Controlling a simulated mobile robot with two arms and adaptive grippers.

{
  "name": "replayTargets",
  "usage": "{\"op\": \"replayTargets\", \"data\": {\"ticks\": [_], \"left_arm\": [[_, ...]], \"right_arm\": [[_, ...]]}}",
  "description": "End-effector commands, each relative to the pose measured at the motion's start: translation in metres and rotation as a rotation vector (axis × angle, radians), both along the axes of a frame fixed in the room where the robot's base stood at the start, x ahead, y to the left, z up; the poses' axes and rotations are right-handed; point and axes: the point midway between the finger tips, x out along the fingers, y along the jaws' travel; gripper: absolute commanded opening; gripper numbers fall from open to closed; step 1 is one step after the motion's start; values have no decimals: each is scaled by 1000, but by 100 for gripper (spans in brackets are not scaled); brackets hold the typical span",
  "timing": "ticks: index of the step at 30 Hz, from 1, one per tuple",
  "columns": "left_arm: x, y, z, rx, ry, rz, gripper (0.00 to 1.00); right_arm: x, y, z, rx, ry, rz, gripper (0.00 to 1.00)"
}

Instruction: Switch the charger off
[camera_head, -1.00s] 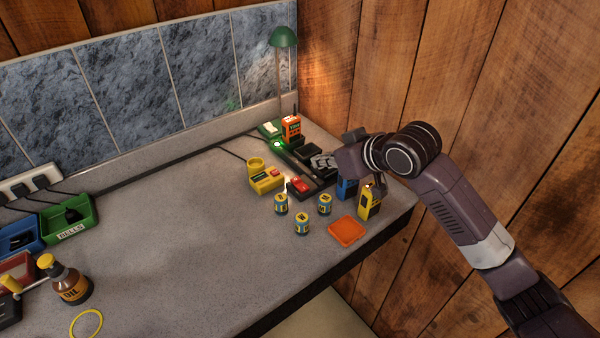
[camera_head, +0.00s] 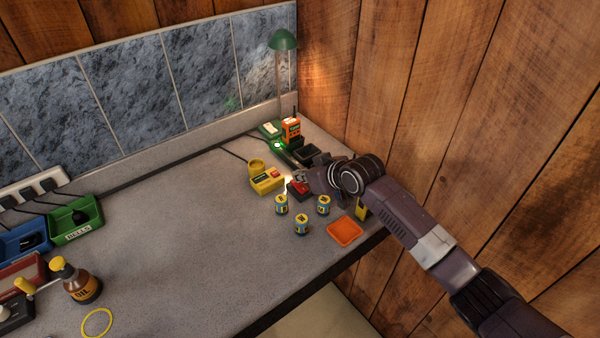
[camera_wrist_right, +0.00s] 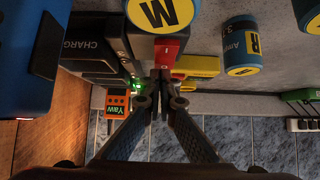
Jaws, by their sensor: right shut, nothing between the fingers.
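The black charger (camera_head: 307,152) stands at the back right of the bench. Its lettering "CHARG" shows on its black side (camera_wrist_right: 85,42) in the right wrist view. A red rocker switch (camera_head: 294,188) is at its near end; it also shows in the wrist view (camera_wrist_right: 164,54). My right gripper (camera_head: 306,179) is shut and empty. In the wrist view its fingertips (camera_wrist_right: 160,76) are at the edge of the red switch; I cannot tell whether they touch. The gripper and wrist cover part of the charger in the head view. My left gripper is out of view.
An orange radio (camera_head: 291,130) stands at the charger's far end, near a green light (camera_head: 279,145). A yellow device (camera_head: 266,181) with a red part is beside the switch. Several batteries (camera_head: 302,224) and an orange tray (camera_head: 344,231) are in front. The bench's middle is clear.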

Motion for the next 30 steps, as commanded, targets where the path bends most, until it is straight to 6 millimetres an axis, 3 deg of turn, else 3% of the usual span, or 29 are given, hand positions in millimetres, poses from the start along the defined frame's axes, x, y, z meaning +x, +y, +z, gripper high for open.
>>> {"op": "replayTargets", "data": {"ticks": [20,30], "left_arm": [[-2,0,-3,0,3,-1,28],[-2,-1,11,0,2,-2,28]], "right_arm": [[3,3,-8,1,0,1,0],[-7,-5,-6,-1,3,-1,0]]}}
